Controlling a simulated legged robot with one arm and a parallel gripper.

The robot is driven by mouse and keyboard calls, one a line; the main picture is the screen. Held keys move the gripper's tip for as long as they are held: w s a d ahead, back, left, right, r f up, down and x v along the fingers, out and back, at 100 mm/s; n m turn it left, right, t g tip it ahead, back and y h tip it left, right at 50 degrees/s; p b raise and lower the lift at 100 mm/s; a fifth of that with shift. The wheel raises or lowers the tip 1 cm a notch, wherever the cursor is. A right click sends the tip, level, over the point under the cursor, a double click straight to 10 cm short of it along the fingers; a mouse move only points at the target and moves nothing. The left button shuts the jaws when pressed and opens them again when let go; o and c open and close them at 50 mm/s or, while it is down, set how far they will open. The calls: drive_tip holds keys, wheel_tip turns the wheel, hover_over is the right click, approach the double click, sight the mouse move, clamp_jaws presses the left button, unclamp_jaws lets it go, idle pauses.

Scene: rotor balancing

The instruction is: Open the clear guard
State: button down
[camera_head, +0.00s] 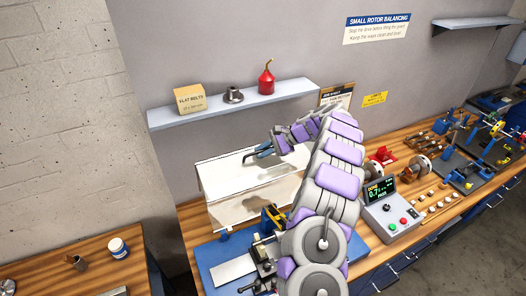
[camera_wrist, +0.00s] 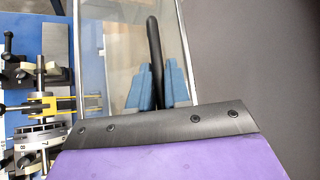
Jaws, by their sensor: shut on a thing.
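The clear guard (camera_head: 228,178) is a pale see-through box with thin metal edges, at the rear of the blue balancing machine (camera_head: 212,252). My gripper (camera_head: 257,154) is at the guard's upper side. In the wrist view, its blue fingers (camera_wrist: 160,88) are shut on the guard's black curved handle (camera_wrist: 154,38). The clear panel (camera_wrist: 118,45) lies behind the fingers there. The machine's yellow clamp and dial (camera_wrist: 38,134) show left of the panel, outside it. My arm hides part of the machine, and I cannot tell the guard's exact angle.
The control box (camera_head: 391,216) stands right of my arm on the wooden bench. A wall shelf (camera_head: 215,108) above the guard holds a box, a metal part and a red can (camera_head: 267,80). Parts and tools crowd the bench's right side.

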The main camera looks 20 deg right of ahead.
drive_tip(key=c, duration=1.2)
unclamp_jaws()
drive_tip(key=shift+d, duration=0.1)
drive_tip(key=shift+v, duration=8.65)
drive_tip(key=shift+o, duration=0.2)
